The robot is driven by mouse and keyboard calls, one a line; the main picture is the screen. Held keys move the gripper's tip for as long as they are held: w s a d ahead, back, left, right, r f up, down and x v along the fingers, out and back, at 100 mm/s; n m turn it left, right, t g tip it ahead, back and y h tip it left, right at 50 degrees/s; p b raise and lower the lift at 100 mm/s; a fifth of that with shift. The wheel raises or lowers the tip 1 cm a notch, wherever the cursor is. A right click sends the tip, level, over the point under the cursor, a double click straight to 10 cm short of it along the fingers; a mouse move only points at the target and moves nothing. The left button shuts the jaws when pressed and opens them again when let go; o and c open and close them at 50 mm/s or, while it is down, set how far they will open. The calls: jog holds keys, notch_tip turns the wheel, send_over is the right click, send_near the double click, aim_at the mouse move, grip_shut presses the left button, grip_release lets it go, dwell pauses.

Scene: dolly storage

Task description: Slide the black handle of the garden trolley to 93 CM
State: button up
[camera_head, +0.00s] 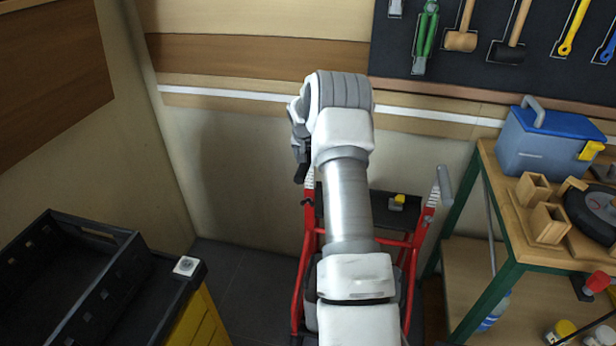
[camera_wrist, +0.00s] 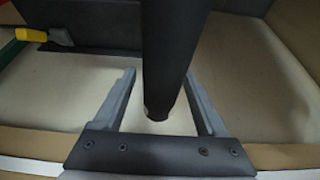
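The red-framed garden trolley (camera_head: 304,240) stands behind my arm, with pale marked scales on its two upper posts, too small to read. In the wrist view a black bar, seemingly the trolley's black handle (camera_wrist: 166,50), runs down from the top edge and ends between my two fingers. My gripper (camera_wrist: 159,76) is open around it, with a gap at the left finger; on the right the bar overlaps the finger, and I cannot tell whether they touch. In the head view my arm hides most of the handle and the fingertips.
A wooden workbench (camera_head: 575,257) with a blue toolbox (camera_head: 545,142) stands close on the right. A black crate (camera_head: 75,240) is at lower left. A tool board (camera_head: 450,68) hangs on the back wall. Bare floor shows left of the trolley.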

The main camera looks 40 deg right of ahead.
jog(key=v, duration=1.7)
jog(key=s+a+r+n+t, duration=0.1)
jog(key=s+a+r+n, duration=0.3)
jog(key=a+r, duration=0.65)
jog(key=s+a+r+n+y+p, duration=0.1)
jog(key=s+a+r, duration=0.2)
jog(key=s+a, duration=0.65)
jog(key=s+a+f+n+t+y, duration=0.1)
jog(key=s+a+n, duration=0.1)
jog(key=s+a, duration=0.4)
jog(key=s+a+f+n+y+p, duration=0.1)
jog(key=s+a+n, duration=0.2)
jog(key=s, duration=0.9)
jog(key=a, duration=0.3)
jog(key=shift+s+t, duration=0.15)
jog(key=shift+t, duration=0.25)
jog(key=shift+c, duration=0.3)
jog(key=c, duration=0.3)
jog(key=shift+c, duration=0.2)
